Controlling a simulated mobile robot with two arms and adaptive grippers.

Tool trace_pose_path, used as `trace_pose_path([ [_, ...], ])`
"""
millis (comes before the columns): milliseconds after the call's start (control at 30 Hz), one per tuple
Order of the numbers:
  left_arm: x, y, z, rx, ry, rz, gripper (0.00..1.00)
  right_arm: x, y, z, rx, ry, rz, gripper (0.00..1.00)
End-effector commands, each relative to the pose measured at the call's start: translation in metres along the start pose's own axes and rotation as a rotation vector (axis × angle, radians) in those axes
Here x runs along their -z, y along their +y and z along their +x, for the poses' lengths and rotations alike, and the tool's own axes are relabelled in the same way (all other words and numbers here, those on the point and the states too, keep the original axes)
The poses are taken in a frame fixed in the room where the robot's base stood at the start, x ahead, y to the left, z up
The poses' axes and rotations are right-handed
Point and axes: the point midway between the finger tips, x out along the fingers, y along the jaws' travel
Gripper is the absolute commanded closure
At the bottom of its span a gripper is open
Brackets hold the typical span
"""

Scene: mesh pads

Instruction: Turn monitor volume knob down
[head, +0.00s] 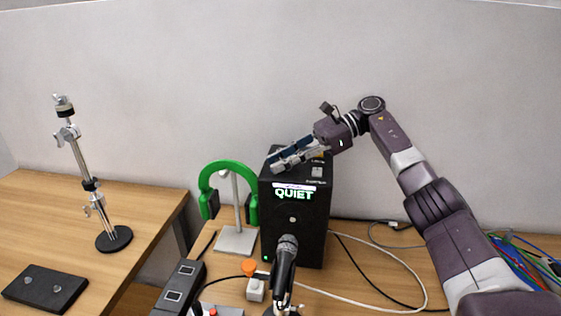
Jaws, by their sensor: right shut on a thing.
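The monitor is a black speaker box (308,240) standing upright on the desk, with a lit panel reading "QUIET" (294,194) on its front. My right gripper (276,162) reaches in from the right over the top of the monitor, with its fingers lying low over the top's left part. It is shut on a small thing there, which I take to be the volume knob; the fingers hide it. A small round spot shows on the front below the panel, and a green light glows near the lower left. My left gripper is not in view.
A microphone (285,262) stands in front of the monitor. Green headphones (229,168) hang on a stand (235,240) to its left. An orange-topped white box (255,289) is near the front. White and black cables cross the desk at right. A metal stand (114,239) is far left.

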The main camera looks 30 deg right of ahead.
Motion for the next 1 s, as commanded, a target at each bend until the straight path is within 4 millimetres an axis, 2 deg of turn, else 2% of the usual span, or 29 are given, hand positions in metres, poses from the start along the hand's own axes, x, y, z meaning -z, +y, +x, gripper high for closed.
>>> trace_pose_path([
  [167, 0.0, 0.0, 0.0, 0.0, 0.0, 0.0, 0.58, -0.002, -0.001, -0.002, 0.006, -0.004, -0.003, 1.0],
  [200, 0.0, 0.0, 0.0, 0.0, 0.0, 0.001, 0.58, -0.002, -0.001, -0.002, 0.006, -0.004, -0.003, 0.74],
  [333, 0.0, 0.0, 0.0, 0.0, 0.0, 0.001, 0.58, -0.002, -0.001, -0.001, 0.005, -0.003, -0.002, 0.6],
  [667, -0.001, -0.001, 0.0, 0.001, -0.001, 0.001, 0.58, -0.001, -0.001, -0.003, 0.003, -0.001, 0.0, 0.6],
  [767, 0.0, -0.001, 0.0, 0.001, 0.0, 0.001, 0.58, -0.001, -0.001, -0.012, 0.005, -0.001, -0.001, 0.6],
  [1000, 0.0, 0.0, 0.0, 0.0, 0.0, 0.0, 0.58, -0.002, -0.001, -0.049, 0.007, -0.003, 0.0, 0.6],
])
